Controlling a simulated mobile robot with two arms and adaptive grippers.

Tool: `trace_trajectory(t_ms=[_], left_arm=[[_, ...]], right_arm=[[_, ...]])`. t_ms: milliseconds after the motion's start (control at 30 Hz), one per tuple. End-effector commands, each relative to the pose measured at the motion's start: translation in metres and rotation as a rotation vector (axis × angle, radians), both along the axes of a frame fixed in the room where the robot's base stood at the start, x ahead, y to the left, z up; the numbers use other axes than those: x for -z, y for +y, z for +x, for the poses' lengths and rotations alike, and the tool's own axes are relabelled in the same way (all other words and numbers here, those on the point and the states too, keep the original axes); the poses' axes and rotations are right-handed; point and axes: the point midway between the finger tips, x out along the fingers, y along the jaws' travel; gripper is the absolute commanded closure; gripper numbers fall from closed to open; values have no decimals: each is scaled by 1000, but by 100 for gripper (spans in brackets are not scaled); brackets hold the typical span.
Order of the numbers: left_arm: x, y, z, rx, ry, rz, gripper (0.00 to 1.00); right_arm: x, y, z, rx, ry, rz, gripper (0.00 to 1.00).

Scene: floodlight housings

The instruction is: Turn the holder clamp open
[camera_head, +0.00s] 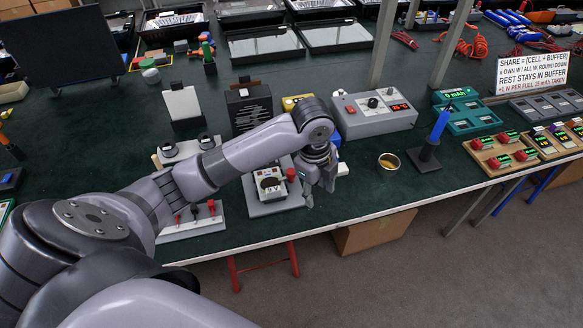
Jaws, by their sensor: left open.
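A small grey fixture (287,208) stands near the table's front edge, holding a white-faced block (270,184) with a dark round top. A red knob (291,174) sits at the right side of this block and looks like the holder clamp, though I cannot tell whether it is turned open or shut. My left gripper (319,187) points down just right of the red knob, its fingers apart and seemingly empty. I see no clear contact with the knob. My left wrist hides part of the table behind. My right gripper is out of view.
A grey power supply (373,112) stands behind, right of my wrist. A small brass-coloured bowl (389,162) and a blue tool in a dark stand (424,157) are to the right. Green table is clear around the bowl.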

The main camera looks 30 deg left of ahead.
Motion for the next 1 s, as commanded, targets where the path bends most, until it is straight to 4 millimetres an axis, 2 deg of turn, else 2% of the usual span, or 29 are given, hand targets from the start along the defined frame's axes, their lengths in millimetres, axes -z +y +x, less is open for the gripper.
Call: trace_trajectory(t_ms=[33,200,333,467,567,667,1000], left_arm=[[-21,21,17,51,2,36,57],[-78,71,42,210,50,85,57],[-111,96,49,276,70,87,57],[-126,108,51,308,78,83,57],[-123,110,51,317,82,81,57],[-110,109,50,318,85,80,57],[-38,109,50,317,84,81,57]], right_arm=[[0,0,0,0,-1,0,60],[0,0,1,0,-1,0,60],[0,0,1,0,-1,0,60],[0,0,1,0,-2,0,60],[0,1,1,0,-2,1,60],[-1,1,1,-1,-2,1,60],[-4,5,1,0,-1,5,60]])
